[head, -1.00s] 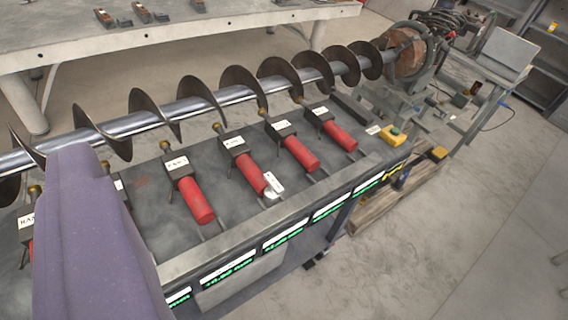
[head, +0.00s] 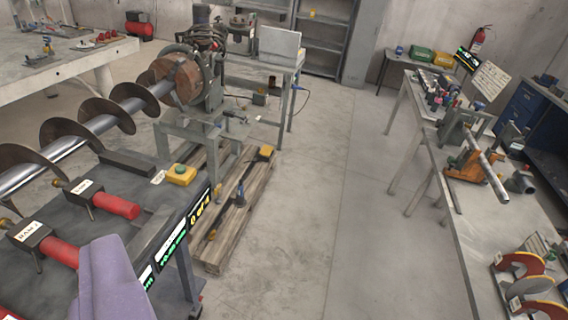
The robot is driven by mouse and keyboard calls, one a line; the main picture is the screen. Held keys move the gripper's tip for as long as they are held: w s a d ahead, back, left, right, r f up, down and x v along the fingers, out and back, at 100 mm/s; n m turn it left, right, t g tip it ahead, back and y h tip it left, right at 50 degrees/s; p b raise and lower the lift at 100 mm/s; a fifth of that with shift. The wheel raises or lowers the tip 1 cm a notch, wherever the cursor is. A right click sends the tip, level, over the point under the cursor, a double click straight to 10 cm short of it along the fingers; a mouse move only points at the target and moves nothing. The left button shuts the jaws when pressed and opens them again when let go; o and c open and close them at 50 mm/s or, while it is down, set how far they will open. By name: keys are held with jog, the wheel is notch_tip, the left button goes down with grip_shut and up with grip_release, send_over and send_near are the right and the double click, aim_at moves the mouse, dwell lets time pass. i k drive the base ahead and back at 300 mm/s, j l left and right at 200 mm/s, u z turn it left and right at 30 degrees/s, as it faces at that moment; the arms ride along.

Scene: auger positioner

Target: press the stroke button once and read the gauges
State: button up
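Along the bench's front edge, a dark display (head: 199,208) shows yellow characters that look like "0 of 4". Next to it a gauge (head: 173,250) shows green digits too small to read surely. Another green readout is partly hidden by a purple part of my arm at the lower left. My gripper's fingertips are not in view.
A wooden pallet (head: 240,225) with yellow-ended tools lies on the floor right of the bench. A machine stand (head: 205,85) holds the auger's end. A long workbench (head: 465,250) with tools runs along the right. The concrete floor between is clear.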

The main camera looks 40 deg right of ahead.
aim_at(180, 169)
jog(key=z, duration=0.35)
jog(key=u, duration=0.4)
jog(key=i+l+u, duration=0.3)
jog(key=l+u, duration=0.3)
jog(key=i+l+u, duration=0.15)
jog(key=l+u, duration=0.2)
